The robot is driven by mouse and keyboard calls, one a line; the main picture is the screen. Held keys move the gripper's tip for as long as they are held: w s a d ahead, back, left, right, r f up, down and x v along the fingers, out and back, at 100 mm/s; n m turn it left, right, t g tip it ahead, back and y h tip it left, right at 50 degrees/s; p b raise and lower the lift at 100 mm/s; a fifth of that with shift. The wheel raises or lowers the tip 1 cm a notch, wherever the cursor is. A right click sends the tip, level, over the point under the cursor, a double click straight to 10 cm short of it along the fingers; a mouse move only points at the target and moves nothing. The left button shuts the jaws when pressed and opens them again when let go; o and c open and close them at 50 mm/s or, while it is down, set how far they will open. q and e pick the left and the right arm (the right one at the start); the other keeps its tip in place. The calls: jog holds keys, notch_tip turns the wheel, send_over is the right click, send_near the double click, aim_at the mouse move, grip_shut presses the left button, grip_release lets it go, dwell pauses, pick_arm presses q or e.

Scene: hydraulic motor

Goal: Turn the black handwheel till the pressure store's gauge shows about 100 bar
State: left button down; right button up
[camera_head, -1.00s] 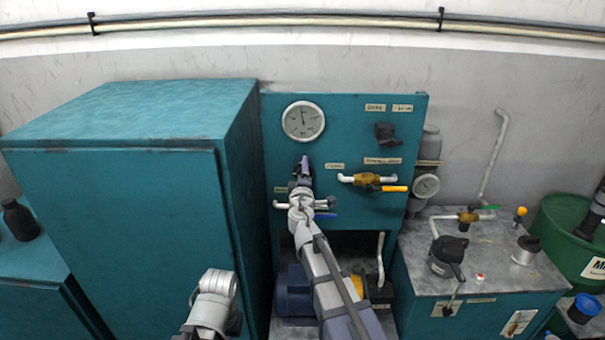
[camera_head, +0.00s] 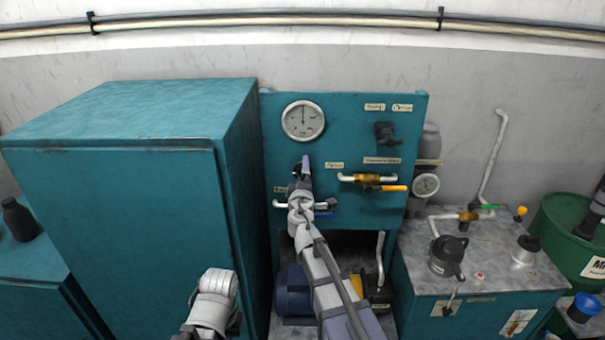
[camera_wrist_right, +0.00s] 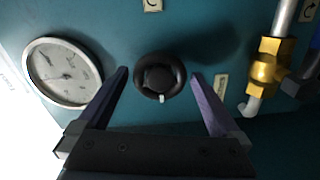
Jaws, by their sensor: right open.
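The black handwheel (camera_wrist_right: 150,62) is on the teal panel (camera_head: 345,112). In the right wrist view it sits between the fingertips of my open right gripper (camera_wrist_right: 159,76), with a gap on each side. A small white mark shows at its lower edge. In the head view my right gripper (camera_head: 304,167) is in front of the panel and hides the wheel. A small round gauge (camera_head: 425,186) is beside the grey cylinder (camera_head: 431,145) right of the panel; its reading is too small to tell. My left gripper is not in view.
A large round gauge (camera_head: 303,121) is on the panel above my right gripper and shows in the right wrist view (camera_wrist_right: 62,73). A brass valve (camera_head: 368,180) with a yellow lever is to the right. A tall teal cabinet (camera_head: 115,220) stands left.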

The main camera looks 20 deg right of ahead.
jog(key=v, duration=0.6)
jog(key=shift+s, duration=0.3)
jog(key=s+a+f+m+g+h, duration=0.1)
jog(key=s+a+f+m+g, duration=0.2)
jog(key=s+f+m+g, duration=0.9)
jog(key=s+a+f+n+g+y, duration=0.1)
jog(key=s+a+f+g+y, duration=0.1)
jog(key=s+a+f, duration=0.3)
jog(key=s+a+f+n+g+y, duration=0.2)
jog(key=s+a, duration=0.4)
jog(key=s, duration=0.5)
notch_tip(320, 180, down, 3)
jog(key=shift+s+a+r+g+y, duration=0.1)
jog(key=shift+s+a+g+y, duration=0.25)
jog(key=shift+g, duration=0.45)
